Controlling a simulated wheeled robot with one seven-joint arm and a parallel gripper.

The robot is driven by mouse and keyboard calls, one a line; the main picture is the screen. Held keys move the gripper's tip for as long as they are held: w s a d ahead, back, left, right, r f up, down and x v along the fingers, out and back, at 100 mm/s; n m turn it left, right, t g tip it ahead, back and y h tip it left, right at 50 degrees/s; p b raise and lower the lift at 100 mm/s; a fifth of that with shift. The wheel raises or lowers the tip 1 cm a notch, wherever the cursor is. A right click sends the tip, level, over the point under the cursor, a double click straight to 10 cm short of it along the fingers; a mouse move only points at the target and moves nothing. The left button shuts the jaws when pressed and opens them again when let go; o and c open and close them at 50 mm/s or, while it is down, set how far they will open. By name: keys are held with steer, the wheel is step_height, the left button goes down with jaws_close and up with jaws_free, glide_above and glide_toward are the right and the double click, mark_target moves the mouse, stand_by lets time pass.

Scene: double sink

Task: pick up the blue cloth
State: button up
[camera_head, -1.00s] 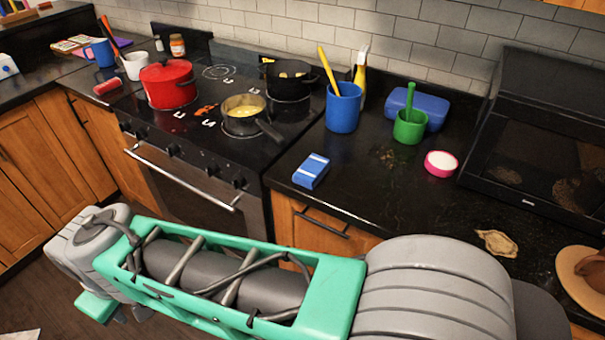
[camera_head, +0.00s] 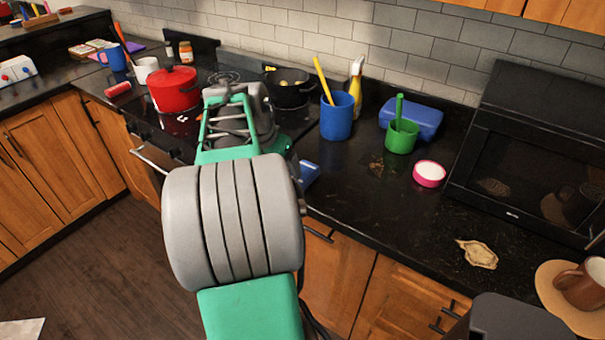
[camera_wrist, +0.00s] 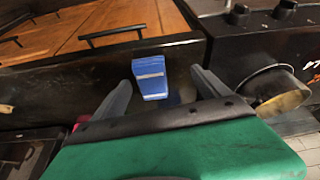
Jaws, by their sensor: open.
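The blue cloth (camera_wrist: 150,78) is a small folded block with a white band. In the wrist view it lies on the dark counter close to the front edge. In the head view only a part of the blue cloth (camera_head: 309,173) shows beside my arm, which hides the rest. My gripper (camera_wrist: 160,79) is open in the wrist view. Its two grey fingers stand to either side of the cloth, apart from it, with nothing held. How high the fingers are above the cloth I cannot tell. In the head view my arm covers the gripper.
The stove with a red pot (camera_head: 174,89) and a black pan (camera_head: 289,88) is left of the cloth. A blue cup (camera_head: 336,117), green cup (camera_head: 401,137) and pink bowl (camera_head: 429,174) stand behind and to the right. A saucepan (camera_wrist: 274,92) is close to the right finger.

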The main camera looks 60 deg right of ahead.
steer(key=shift+s+d+f+m, duration=0.2)
steer(key=shift+s+d+m, duration=0.3)
steer(key=shift+s+d, duration=0.55)
steer(key=x, duration=0.2)
steer(key=p+x, duration=0.1)
steer(key=x, duration=0.2)
steer(key=d+x, duration=0.1)
steer(key=x, duration=0.1)
steer(key=shift+s, duration=0.35)
steer(key=shift+r, duration=0.1)
steer(key=shift+c, duration=0.3)
steer(key=c, duration=1.6)
steer(key=shift+o, duration=0.2)
steer(key=shift+r, duration=0.15)
